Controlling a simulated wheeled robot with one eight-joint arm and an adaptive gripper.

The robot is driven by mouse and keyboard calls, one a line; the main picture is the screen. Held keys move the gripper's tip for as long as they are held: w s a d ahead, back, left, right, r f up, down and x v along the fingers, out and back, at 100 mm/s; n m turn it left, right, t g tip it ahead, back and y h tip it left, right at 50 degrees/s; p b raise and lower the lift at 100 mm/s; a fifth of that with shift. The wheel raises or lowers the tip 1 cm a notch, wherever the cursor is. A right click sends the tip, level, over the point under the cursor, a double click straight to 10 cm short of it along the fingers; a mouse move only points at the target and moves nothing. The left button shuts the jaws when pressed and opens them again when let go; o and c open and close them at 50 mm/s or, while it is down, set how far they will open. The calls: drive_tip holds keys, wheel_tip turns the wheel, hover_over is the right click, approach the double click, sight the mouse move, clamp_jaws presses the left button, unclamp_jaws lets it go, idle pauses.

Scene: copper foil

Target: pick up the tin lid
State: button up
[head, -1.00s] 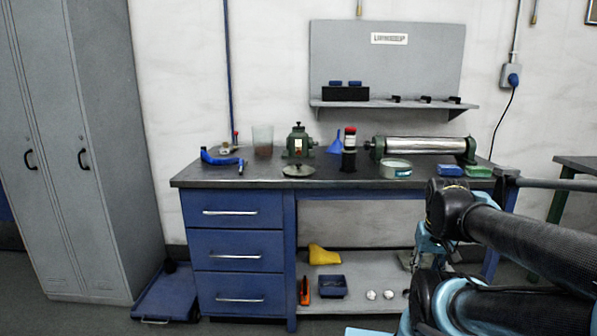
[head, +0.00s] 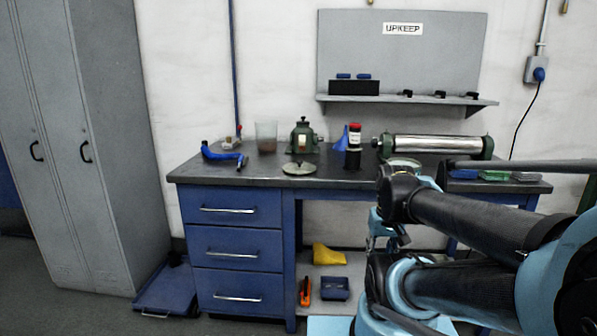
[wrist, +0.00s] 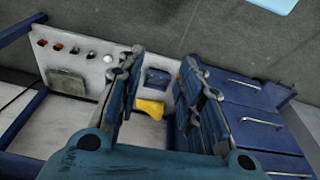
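The tin lid looks to be the grey round disc with a small knob (head: 299,168), lying flat on the front part of the bench top in the head view. It is not visible in the wrist view. My gripper (wrist: 162,75) is open, with nothing between its two fingers in the wrist view. It is low in front of the bench, to the right of and below the lid and well apart from it. In the head view my own arm mostly hides it.
The bench top (head: 262,181) carries a green device (head: 303,138), a clear beaker (head: 266,137), a blue-handled tool (head: 222,155), a red-capped bottle (head: 354,140) and a roller machine (head: 437,144). A yellow object (head: 328,256) and blue bin (head: 335,288) sit below. A grey locker (head: 110,130) stands left.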

drive_tip(key=shift+o, duration=0.4)
drive_tip(key=shift+s+r, duration=0.25)
drive_tip(key=shift+r, duration=0.05)
wheel_tip(320, 180, up, 30)
drive_tip(key=n+t+y, duration=0.1)
drive_tip(key=n+y, duration=0.2)
drive_tip(key=n, duration=0.5)
hover_over(300, 161)
drive_tip(key=s+d, duration=0.4)
drive_tip(key=s, duration=0.1)
drive_tip(key=x, duration=1.6)
drive_tip(key=shift+w+d+f, duration=0.15)
drive_tip(key=shift+w+f, duration=0.1)
drive_tip(key=shift+w, duration=0.1)
drive_tip(key=shift+c, duration=0.3)
clamp_jaws()
